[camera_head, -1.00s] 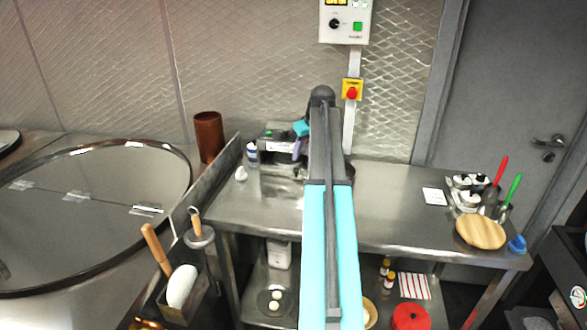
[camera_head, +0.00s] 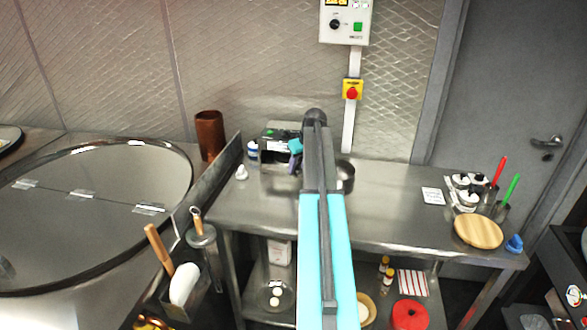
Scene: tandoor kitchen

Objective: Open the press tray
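The press (camera_head: 272,140), a small dark and steel machine, stands at the back left of the steel worktable, against the wall. A steel part (camera_head: 278,182) at its lower front may be its tray; I cannot tell how far out it is. My arm reaches over the table and covers the press's right side.
A steel bowl (camera_head: 346,177) sits just right of my arm. A wooden board (camera_head: 478,232) and condiment pots (camera_head: 467,198) are at the right. The table's middle right is clear.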

